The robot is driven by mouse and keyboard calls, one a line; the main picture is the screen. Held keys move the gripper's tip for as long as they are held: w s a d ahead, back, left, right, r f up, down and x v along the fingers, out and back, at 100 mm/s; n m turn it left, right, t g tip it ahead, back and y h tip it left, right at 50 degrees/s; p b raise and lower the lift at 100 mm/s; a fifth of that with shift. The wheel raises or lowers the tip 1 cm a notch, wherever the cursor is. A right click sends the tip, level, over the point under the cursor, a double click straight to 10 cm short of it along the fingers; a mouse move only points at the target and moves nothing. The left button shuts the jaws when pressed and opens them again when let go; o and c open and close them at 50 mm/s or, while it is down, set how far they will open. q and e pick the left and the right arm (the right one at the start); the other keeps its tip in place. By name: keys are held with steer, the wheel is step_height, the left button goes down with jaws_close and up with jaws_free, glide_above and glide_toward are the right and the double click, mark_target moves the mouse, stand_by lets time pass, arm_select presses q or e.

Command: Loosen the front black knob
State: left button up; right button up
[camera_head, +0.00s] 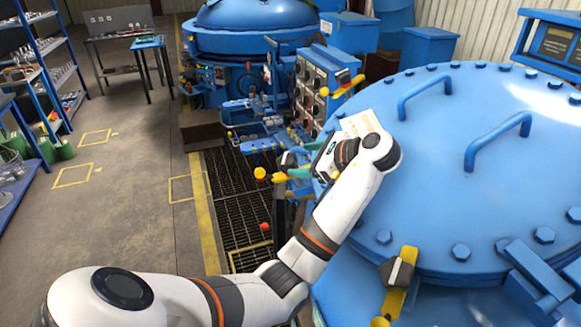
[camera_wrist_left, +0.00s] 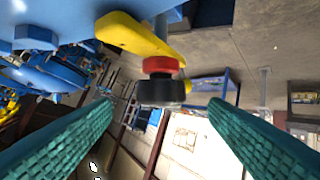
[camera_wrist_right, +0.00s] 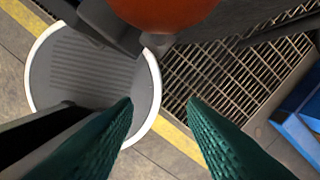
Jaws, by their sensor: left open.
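The black knob (camera_wrist_left: 160,92) hangs below a red ring (camera_wrist_left: 163,65) on a yellow lever (camera_wrist_left: 135,38) in the left wrist view. My left gripper (camera_wrist_left: 160,108) is open, its teal fingers on either side of the knob with a visible gap to each. In the head view my left gripper (camera_head: 297,160) is at the left edge of the large blue lid (camera_head: 450,150), beside a yellow part (camera_head: 275,177). The knob cannot be made out there. My right gripper (camera_wrist_right: 160,106) is open and empty above the floor; it is not visible in the head view.
Another yellow clamp (camera_head: 402,275) sits on the lid's near rim, and one (camera_head: 345,87) at its far left. A control box (camera_head: 315,85) with dials stands behind my left gripper. Floor grating (camera_head: 240,200) lies to the left, with open floor beyond.

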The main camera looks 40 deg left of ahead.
arm_select(q)
steer(key=shift+v, duration=1.9)
steer(key=shift+a, duration=0.15)
